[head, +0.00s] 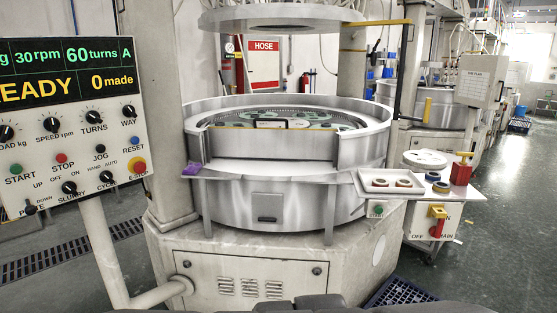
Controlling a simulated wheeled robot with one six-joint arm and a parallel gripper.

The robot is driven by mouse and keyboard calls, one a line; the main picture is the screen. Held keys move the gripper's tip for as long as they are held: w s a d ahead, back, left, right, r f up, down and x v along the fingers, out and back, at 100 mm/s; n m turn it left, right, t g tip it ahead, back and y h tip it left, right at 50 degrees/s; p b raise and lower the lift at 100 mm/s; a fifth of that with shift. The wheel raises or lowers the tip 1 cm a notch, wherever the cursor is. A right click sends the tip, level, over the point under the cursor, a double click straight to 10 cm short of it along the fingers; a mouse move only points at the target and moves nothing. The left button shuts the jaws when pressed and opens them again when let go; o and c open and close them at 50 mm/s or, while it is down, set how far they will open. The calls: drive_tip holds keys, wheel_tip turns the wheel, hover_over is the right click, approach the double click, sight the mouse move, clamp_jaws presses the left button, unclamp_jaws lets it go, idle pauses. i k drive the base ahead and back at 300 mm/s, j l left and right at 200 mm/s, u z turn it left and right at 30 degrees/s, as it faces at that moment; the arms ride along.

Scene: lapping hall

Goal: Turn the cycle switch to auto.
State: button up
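The cycle switch (107,177) is a small black knob at the lower right of the control panel (80,212), on the left of the head view. The panel's display (65,72) reads 30 rpm, 60 turns A, READY and 0 made, cut off at the left edge. My gripper is not in view.
Close to the switch are the red-and-yellow stop button (137,166), the slurry knob (69,188) and the jog button (99,153). The round lapping machine (290,185) stands at the centre. A tray with rings (388,190) is at right. Open floor lies far right.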

sight(106, 176)
drive_tip(key=u, duration=1.25)
